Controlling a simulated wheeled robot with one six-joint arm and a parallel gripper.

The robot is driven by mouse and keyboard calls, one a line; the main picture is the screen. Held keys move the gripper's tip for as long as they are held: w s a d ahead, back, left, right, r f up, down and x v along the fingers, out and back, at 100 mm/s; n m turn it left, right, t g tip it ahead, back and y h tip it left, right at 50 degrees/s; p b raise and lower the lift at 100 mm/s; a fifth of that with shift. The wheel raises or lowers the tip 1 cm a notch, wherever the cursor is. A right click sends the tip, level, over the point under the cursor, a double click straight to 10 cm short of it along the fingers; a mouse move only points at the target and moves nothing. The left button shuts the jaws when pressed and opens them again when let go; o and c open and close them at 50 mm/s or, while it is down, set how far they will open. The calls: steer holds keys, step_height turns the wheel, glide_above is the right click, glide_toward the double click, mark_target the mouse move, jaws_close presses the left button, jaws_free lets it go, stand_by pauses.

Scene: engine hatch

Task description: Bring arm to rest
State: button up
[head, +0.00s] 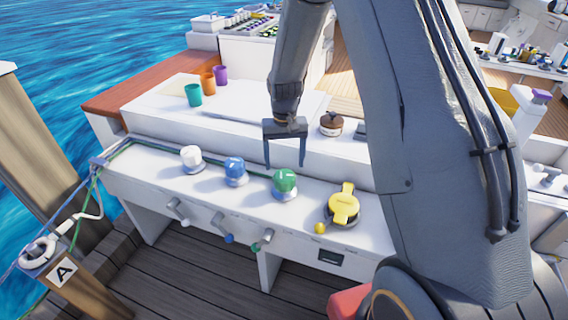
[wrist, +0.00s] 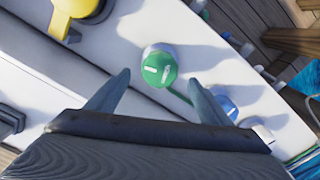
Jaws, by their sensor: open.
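My gripper (head: 285,150) hangs from my arm above the white console (head: 130,171), its two fingers apart with nothing between them. In the head view its fingertips are behind and above the green knob (head: 284,182). In the wrist view the open fingers (wrist: 160,90) point towards the green knob (wrist: 159,68), which stands free of them. A blue knob (head: 234,170) and a white knob (head: 191,158) stand to the left of the green one. A yellow-capped fitting (head: 343,206) is to the right.
Teal (head: 193,95), orange (head: 208,83) and purple (head: 220,75) cups stand on the raised deck behind. A brown round-lidded item (head: 331,123) sits right of my gripper. Small valve handles line the console's front. A wooden post marked A (head: 62,272) stands at lower left.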

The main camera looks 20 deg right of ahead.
steer(key=s+r+n, duration=0.1)
steer(key=s+r, duration=0.5)
steer(key=s, duration=0.6)
steer(key=s+r, duration=0.6)
steer(key=s, duration=0.6)
steer(key=shift+s+n+t, duration=0.3)
steer(key=shift+n, duration=0.1)
steer(key=shift+s, duration=0.15)
steer(key=shift+c, duration=0.4)
